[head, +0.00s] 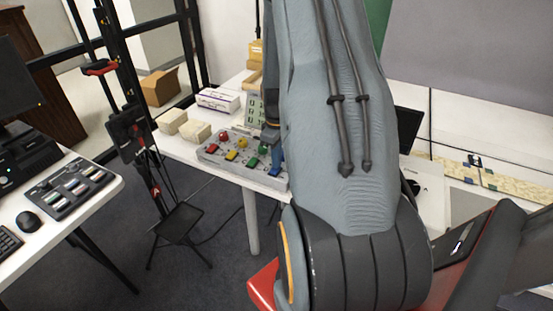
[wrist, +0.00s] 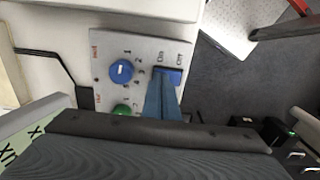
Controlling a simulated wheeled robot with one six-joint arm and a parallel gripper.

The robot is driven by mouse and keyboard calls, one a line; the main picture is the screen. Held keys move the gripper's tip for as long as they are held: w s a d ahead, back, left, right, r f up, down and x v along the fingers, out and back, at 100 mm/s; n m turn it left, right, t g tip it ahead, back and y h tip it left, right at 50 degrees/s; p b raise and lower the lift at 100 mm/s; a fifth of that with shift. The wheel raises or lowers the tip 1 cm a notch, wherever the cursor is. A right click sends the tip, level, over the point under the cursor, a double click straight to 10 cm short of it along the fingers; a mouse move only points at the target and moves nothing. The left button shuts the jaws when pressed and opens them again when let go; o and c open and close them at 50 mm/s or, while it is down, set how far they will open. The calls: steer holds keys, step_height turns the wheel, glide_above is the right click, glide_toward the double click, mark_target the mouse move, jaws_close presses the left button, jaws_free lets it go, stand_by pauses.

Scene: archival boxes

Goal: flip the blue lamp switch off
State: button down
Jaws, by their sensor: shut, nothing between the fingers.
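A grey control panel (head: 228,163) lies on the white table. It carries red, yellow, green and blue controls. In the wrist view, the blue switch (wrist: 176,73) sits below the printed On and Off labels, at the panel's right side. My gripper's blue-grey fingers (wrist: 163,92) are shut and empty. Their tips overlap the lower left part of the switch in this view; I cannot tell whether they touch it. The fingers hide part of the switch, so its tilt is unclear. In the head view, the blue switch (head: 277,170) shows at the panel's right end, beside my arm.
A round blue piece (wrist: 121,71) with a white mark is left of the switch, and a green one (wrist: 122,110) is below it. Pale blocks (head: 184,125) and a white-purple box (head: 218,100) stand behind the panel. A tripod stand (head: 150,170) is to its left.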

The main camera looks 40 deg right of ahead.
mark_target(274, 170)
steer(key=shift+s+a+f, duration=0.15)
steer(key=shift+s+a+r+p, duration=0.2)
steer(key=shift+a+p, duration=0.3)
steer(key=shift+a, duration=0.1)
stand_by(0.3)
step_height(274, 170, up, 5)
steer(key=p, duration=0.3)
steer(key=shift+f, duration=0.1)
step_height(274, 170, up, 9)
steer(key=b, duration=0.3)
